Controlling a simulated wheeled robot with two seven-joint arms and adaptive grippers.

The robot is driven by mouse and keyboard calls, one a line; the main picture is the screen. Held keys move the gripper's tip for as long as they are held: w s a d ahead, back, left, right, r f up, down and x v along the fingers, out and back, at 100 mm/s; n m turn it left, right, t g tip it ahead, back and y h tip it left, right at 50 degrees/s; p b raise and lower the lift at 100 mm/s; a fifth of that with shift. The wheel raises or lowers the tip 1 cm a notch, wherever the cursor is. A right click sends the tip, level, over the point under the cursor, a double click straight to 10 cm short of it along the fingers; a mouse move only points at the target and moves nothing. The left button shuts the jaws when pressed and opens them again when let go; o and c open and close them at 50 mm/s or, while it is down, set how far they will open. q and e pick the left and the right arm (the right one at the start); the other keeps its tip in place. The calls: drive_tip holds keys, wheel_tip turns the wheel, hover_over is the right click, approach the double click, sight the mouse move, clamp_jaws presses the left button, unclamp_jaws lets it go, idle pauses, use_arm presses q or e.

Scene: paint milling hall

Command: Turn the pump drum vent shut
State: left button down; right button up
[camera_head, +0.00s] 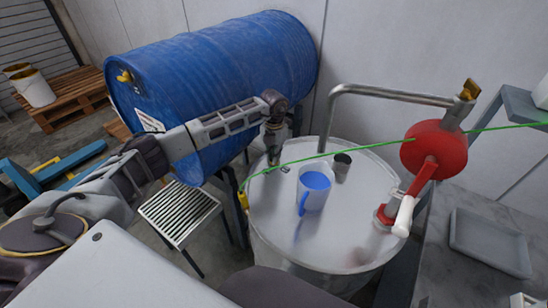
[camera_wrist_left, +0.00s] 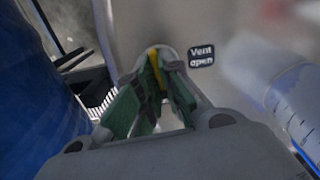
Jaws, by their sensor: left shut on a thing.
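The pale pump drum (camera_head: 275,215) stands upright, with a red hand pump (camera_head: 435,150) on the right of its lid. My left gripper (camera_head: 272,158) points down at the lid's far left edge. In the left wrist view, its green-padded fingers (camera_wrist_left: 155,95) are shut on a yellow vent handle (camera_wrist_left: 155,62). A dark label (camera_wrist_left: 201,55) reading "Vent open" is just right of the handle. The fingers hide part of the handle, and in the head view the vent is hidden behind my gripper. My right gripper does not show.
A thin green line (camera_head: 330,153) crosses above the lid. A large blue drum (camera_head: 215,70) lies behind my left arm. A grey tray (camera_head: 490,243) is at right.

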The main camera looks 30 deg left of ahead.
use_arm(q)
drive_tip(key=shift+m, duration=0.4)
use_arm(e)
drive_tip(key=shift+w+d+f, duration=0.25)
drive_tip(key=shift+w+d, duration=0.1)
use_arm(q)
drive_tip(key=shift+m, duration=0.3)
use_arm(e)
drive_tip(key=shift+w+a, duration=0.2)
use_arm(q)
drive_tip(key=shift+r, duration=0.1)
drive_tip(key=c, duration=1.6)
unclamp_jaws()
drive_tip(key=shift+r, duration=0.2)
wheel_tip(320, 180, up, 12)
drive_tip(key=shift+f, duration=0.25)
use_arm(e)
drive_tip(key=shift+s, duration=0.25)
